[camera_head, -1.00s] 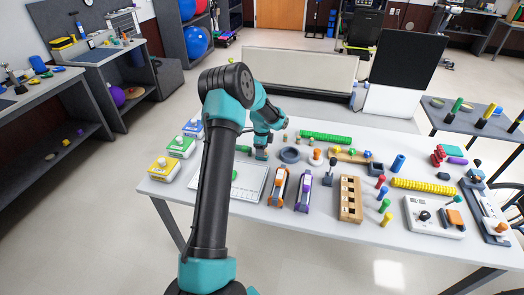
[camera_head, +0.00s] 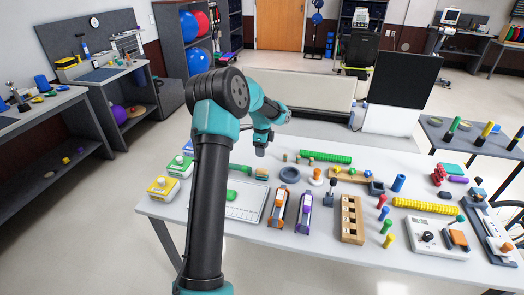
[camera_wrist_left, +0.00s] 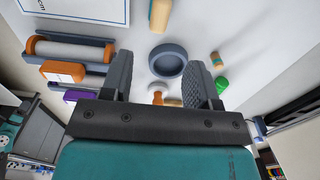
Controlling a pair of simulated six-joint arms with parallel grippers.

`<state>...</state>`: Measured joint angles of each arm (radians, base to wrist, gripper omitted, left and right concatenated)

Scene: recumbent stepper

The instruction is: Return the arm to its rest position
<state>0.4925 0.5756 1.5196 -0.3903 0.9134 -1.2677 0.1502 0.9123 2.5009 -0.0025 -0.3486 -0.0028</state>
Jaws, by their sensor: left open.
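My left arm rises across the middle of the head view. My right gripper does not show in either view.
The white table (camera_head: 290,240) holds a white board (camera_head: 248,205), orange and purple devices (camera_head: 304,212), a wooden block with holes (camera_head: 351,220), a green ribbed roll (camera_head: 325,157) and several pegs. Yellow, green and blue boxes stand at its left. A dark panel (camera_head: 405,80) stands behind.

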